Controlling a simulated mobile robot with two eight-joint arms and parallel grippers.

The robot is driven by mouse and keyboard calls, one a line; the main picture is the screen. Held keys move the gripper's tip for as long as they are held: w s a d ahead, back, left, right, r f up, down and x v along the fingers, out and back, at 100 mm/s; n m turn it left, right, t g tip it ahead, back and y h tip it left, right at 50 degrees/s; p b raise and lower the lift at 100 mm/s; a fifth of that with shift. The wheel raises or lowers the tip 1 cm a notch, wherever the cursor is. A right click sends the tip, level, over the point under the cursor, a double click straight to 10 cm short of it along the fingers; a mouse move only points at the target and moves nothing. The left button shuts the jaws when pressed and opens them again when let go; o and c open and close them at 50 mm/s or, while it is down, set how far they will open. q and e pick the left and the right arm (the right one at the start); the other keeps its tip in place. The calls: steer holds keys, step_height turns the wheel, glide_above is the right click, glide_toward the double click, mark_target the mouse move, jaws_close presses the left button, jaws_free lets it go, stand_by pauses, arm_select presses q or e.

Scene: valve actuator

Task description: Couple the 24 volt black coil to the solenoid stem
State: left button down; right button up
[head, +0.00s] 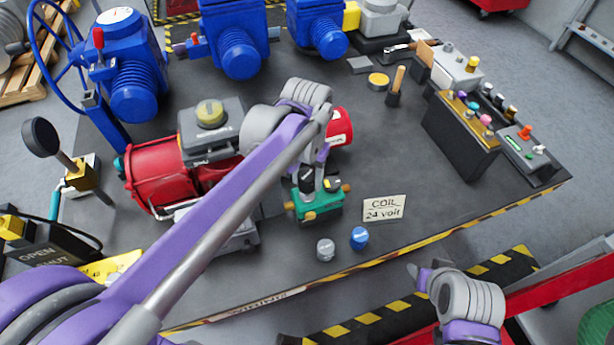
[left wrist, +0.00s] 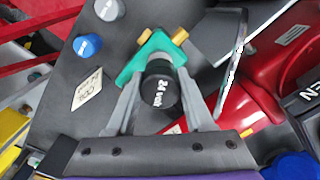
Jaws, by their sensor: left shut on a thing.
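A black coil (left wrist: 160,90) marked "24 volt" is between the fingers of my left gripper (left wrist: 160,78), which is shut on it. In the head view the left gripper (head: 309,178) reaches down to the green valve body (head: 320,213), with the black coil (head: 306,183) over its left part. The green body with brass ends also shows in the left wrist view (left wrist: 152,50), directly behind the coil. The solenoid stem is hidden, so I cannot tell whether the coil sits around it. My right gripper (head: 424,277) is off the table's front edge, away from the valve; its fingers are unclear.
A grey cylinder (head: 325,249) and a blue cylinder (head: 358,238) stand in front of the valve. A "COIL 24 volt" card (head: 384,208) lies to its right. A red actuator (head: 160,175) is close on the left. The table right of the card is clear.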

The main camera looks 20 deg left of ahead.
mark_target(307, 186)
arm_select(q)
steer(key=shift+f+b, duration=0.95)
steer(key=shift+f, duration=0.85)
arm_select(e)
steer(key=shift+s+f, duration=0.3)
steer(key=shift+f, duration=0.4)
steer(key=shift+s+f, duration=0.25)
steer(key=shift+f, duration=0.45)
arm_select(q)
steer(key=shift+c, duration=1)
jaws_free()
steer(key=shift+r, duration=0.15)
step_height(307, 186, up, 11)
steer(key=shift+f+p, duration=0.2)
steer(key=shift+p, duration=0.15)
arm_select(e)
steer(key=shift+w+r, duration=0.2)
steer(key=shift+r, duration=0.3)
